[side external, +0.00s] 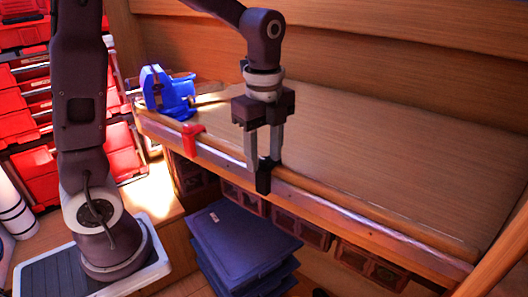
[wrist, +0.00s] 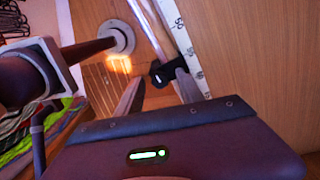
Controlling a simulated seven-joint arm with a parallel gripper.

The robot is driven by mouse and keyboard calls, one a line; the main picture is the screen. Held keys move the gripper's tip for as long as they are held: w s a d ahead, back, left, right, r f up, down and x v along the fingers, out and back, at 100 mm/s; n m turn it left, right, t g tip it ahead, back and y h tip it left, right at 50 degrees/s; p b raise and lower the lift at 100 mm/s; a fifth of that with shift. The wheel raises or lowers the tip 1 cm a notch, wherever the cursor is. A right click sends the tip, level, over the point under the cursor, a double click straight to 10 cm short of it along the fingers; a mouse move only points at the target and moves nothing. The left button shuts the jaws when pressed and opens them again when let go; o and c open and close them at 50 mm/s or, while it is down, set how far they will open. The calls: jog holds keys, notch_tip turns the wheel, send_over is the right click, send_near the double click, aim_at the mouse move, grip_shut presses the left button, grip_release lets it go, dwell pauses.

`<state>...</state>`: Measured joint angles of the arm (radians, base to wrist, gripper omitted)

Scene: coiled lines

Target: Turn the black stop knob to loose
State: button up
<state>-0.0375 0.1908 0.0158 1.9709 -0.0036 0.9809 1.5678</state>
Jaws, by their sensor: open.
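The black stop knob (side external: 263,182) sits on the metal rail along the bench's front edge. In the wrist view the black knob (wrist: 160,76) is at the fingertips, close against the right finger. My gripper (side external: 264,160) points down over the knob, its fingers apart. In the wrist view my gripper (wrist: 159,72) shows both fingers, with the knob between their tips or just beyond. I cannot tell whether either finger touches it. The knob's angle is too small to read, and the fingers partly hide it.
A red stop (side external: 192,136) sits further left on the same rail. A blue vise (side external: 167,93) stands at the bench's left end. The wooden bench top (side external: 370,150) is clear. Dark blue crates (side external: 240,245) are stacked below. A white scale strip (wrist: 188,48) runs beside the rail.

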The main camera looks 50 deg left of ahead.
grip_shut()
jog(key=shift+n, duration=0.3)
jog(key=n, duration=0.3)
jog(key=shift+n, duration=0.3)
jog(key=n, duration=0.4)
jog(key=shift+n, duration=0.3)
jog(key=n, duration=0.4)
jog(key=shift+r+n, duration=0.1)
jog(key=shift+n, duration=2.4)
